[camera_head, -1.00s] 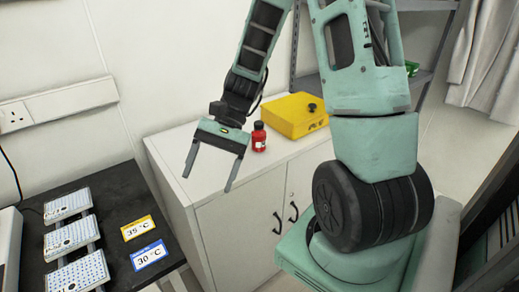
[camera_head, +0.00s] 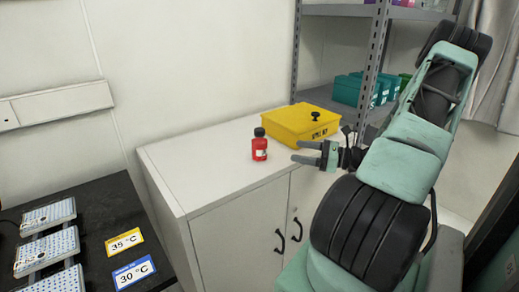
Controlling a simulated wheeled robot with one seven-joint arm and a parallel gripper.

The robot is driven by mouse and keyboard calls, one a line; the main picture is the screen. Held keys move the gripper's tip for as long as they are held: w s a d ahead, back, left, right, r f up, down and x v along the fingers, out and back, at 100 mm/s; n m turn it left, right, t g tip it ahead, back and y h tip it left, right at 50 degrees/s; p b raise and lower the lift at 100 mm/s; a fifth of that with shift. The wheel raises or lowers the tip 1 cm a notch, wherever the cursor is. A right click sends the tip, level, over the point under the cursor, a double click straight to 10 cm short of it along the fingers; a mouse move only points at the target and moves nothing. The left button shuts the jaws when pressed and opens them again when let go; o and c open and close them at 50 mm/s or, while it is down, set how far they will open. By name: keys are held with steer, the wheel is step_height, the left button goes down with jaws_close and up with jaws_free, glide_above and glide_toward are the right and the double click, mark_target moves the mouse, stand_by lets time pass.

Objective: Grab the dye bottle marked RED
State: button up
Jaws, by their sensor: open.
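A small red bottle (camera_head: 259,146) with a black cap and a pale label stands upright on the white cabinet top (camera_head: 205,165), left of a yellow box. The label is too small to read. My gripper (camera_head: 294,151) is at the right of the bottle, in front of the yellow box. Its fingers point left toward the bottle, with a gap between them and it. The gripper is open and nothing shows between its fingers.
The yellow box (camera_head: 300,124) with a black knob stands just behind the gripper. A grey shelf rack (camera_head: 378,60) holds teal boxes (camera_head: 352,90) at the right. A dark bench (camera_head: 95,200) with 35 °C and 30 °C signs is at the left. The cabinet top left of the bottle is clear.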

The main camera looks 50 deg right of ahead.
mark_target(254, 143)
steer(key=p+x, duration=0.1)
steer(key=x, duration=0.9)
steer(key=shift+w+a, duration=0.15)
steer(key=shift+w, duration=0.05)
steer(key=shift+r+p+x, duration=0.2)
steer(key=shift+p+x, duration=0.2)
steer(key=shift+x, duration=2.3)
steer(key=shift+a, duration=0.15)
steer(key=c, duration=1.2)
steer(key=shift+o, duration=0.2)
